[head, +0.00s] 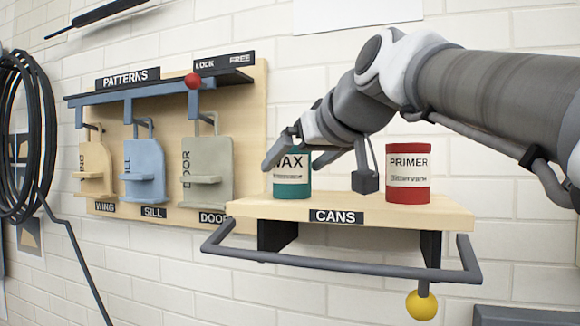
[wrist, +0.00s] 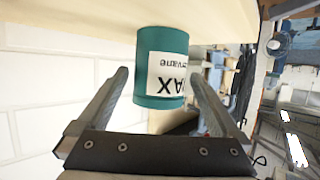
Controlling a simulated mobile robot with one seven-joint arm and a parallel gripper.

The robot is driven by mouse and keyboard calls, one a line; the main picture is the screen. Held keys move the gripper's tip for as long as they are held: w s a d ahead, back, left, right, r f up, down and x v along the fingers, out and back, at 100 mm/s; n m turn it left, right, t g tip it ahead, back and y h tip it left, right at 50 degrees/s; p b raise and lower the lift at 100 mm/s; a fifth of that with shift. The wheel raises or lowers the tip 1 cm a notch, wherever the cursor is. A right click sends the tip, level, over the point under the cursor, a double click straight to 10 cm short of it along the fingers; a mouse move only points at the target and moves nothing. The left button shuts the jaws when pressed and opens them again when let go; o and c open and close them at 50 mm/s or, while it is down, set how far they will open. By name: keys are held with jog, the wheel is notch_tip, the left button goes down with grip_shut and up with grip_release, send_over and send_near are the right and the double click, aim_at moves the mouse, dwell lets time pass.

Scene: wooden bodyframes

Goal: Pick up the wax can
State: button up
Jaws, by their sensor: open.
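The wax can (head: 291,177) is teal with a white label and stands upright on the left part of the cans shelf (head: 245,208). My gripper (head: 300,163) is at the can, with one finger at its left side and the other at its right. In the wrist view the can (wrist: 161,88) shows between the two fingers of my gripper (wrist: 158,85). The jaws are open, and a gap shows beside the can on each side. Part of the can's upper area is hidden behind my gripper in the head view.
A red primer can (head: 408,172) stands on the right part of the same shelf. A grey rail (head: 340,268) runs along the shelf's front, with a yellow ball (head: 421,305) below. The patterns board (head: 250,130) with hanging patterns is to the left.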

jog(key=shift+x, duration=1.25)
jog(key=c, duration=1.4)
jog(key=shift+r, duration=0.1)
grip_shut()
jog(key=shift+r, duration=0.15)
